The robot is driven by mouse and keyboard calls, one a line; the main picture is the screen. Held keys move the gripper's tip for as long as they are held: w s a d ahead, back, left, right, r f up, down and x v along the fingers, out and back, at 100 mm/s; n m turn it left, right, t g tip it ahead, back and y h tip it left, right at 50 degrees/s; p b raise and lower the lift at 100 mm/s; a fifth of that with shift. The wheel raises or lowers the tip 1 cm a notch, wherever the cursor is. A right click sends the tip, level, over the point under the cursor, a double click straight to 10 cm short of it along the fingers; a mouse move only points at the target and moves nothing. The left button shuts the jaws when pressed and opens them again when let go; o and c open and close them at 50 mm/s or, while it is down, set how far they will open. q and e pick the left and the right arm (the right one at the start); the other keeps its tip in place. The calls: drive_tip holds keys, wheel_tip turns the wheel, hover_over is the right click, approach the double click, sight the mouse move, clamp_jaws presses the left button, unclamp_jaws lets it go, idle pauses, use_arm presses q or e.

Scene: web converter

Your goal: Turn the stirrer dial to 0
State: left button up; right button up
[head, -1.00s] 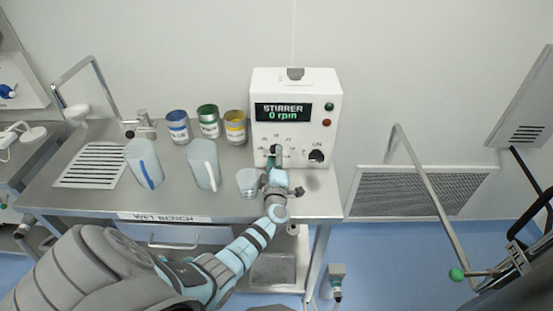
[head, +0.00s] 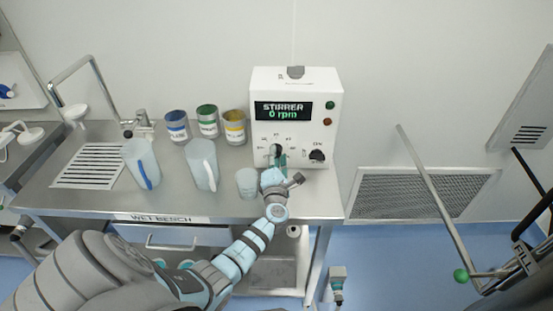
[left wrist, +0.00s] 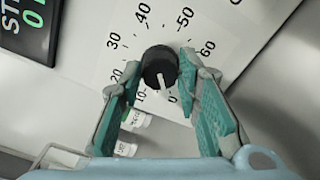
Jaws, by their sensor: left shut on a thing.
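The stirrer dial is a black round knob (left wrist: 160,66) with a white pointer line, on a white panel marked 0 to 60. In the left wrist view its pointer aims down, close to the 0 mark. The dial (head: 276,149) also shows on the front of the white stirrer box (head: 260,85), whose display (head: 283,110) reads "STIRRER 0 rpm". My left gripper (left wrist: 160,74) is shut on the dial, with one teal-padded finger on each side. My right gripper is not in view.
A second black knob (head: 317,156) sits right of the dial, with green (head: 330,104) and red (head: 327,122) buttons above. A translucent cup (head: 247,183) stands close left of my gripper. Two jugs (head: 203,165) and several labelled tins (head: 207,122) stand further left on the bench.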

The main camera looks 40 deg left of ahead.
use_arm(q)
drive_tip(key=shift+f+n, duration=0.1)
drive_tip(key=shift+n, duration=0.2)
drive_tip(key=shift+c, duration=0.2)
drive_tip(key=o, duration=1.2)
drive_tip(key=shift+s, duration=0.1)
drive_tip(key=v, duration=1.2)
drive_tip(key=shift+d, duration=0.1)
